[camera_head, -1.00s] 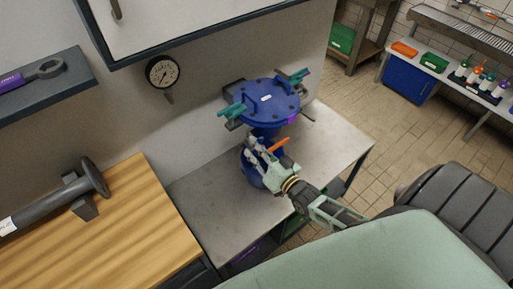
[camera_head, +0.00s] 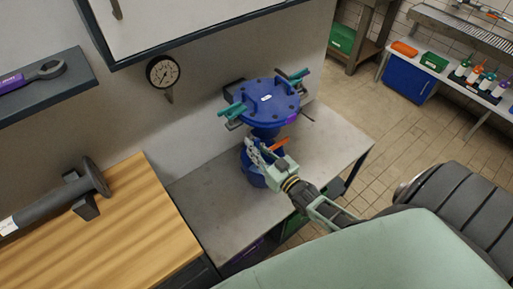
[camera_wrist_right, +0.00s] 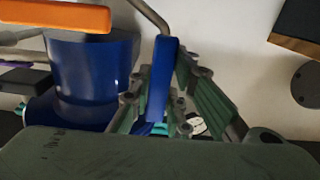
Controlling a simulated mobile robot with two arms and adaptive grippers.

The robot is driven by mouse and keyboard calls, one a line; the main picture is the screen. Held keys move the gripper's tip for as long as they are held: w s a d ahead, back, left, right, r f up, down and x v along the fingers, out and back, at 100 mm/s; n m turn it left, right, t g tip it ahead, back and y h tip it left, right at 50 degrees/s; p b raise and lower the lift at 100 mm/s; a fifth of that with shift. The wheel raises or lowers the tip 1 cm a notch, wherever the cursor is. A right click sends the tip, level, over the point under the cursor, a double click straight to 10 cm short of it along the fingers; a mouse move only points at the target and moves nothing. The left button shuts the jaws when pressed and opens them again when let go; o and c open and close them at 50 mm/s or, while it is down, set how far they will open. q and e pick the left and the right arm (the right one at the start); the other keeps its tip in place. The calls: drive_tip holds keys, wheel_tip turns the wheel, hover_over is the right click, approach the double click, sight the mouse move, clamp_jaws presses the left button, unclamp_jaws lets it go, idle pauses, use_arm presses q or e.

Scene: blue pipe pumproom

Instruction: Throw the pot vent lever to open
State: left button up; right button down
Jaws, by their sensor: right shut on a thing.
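The blue pot (camera_head: 268,103) with its bolted round lid stands on a blue stem above the grey bench. My right gripper (camera_head: 254,150) is at the front of the lower blue body (camera_head: 249,175), below the lid. In the right wrist view its green fingers (camera_wrist_right: 168,95) are shut on an upright blue lever handle (camera_wrist_right: 163,75). The handle's lower end is hidden between the fingers. An orange lever (camera_head: 279,145) sticks out just right of the gripper; it also shows at the top left of the wrist view (camera_wrist_right: 65,15). My left gripper is not in view.
A pressure gauge (camera_head: 162,71) is on the wall behind. Teal clamps (camera_head: 232,111) stand out from the lid's sides. The bench top (camera_head: 205,190) is clear left of the pot. A wooden worktop (camera_head: 120,235) with a dark tool is at left.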

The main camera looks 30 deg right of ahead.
drive_tip(key=shift+f, duration=0.1)
drive_tip(key=c, duration=1.6)
unclamp_jaws()
drive_tip(key=shift+c, duration=0.2)
drive_tip(key=shift+s, duration=0.1)
drive_tip(key=s+d, duration=0.1)
drive_tip(key=s, duration=1)
drive_tip(key=shift+s, duration=0.4)
